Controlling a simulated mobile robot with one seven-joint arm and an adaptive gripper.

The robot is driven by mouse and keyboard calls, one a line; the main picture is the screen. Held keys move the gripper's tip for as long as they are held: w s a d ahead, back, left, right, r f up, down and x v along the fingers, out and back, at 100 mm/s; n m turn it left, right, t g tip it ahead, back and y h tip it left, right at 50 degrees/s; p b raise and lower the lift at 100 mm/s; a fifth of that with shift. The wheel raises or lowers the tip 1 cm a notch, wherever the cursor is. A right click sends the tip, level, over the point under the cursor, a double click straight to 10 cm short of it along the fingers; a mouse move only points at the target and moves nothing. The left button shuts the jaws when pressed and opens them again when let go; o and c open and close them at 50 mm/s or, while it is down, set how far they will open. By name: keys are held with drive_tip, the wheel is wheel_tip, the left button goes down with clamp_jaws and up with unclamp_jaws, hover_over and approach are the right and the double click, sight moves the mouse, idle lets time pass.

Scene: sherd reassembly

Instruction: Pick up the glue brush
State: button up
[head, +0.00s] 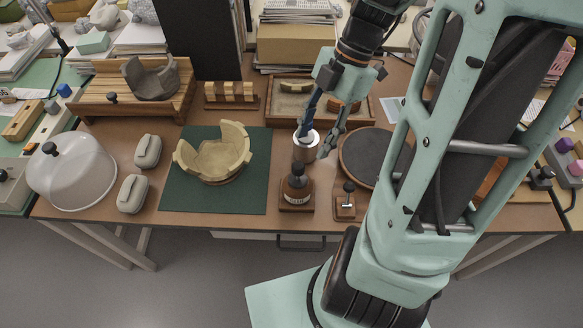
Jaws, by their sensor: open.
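The pot stands on the table right of the green mat. The brush's lower end is hidden in the pot. My gripper (321,137) is open and points down over the pot. I cannot tell whether either finger touches the brush.
A broken cream bowl (213,155) sits on the green mat (185,198). A dark round turntable (368,157) is right; a sherd tray (285,108) is behind.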

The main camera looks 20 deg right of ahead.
sight(300, 164)
drive_tip(key=x, duration=0.4)
drive_tip(key=shift+s+a+f, duration=0.1)
drive_tip(key=shift+f, duration=0.15)
drive_tip(key=x, duration=0.3)
drive_tip(key=b+x, duration=0.1)
drive_tip(key=x, duration=0.1)
drive_tip(key=shift+a, duration=0.3)
drive_tip(key=c, duration=1)
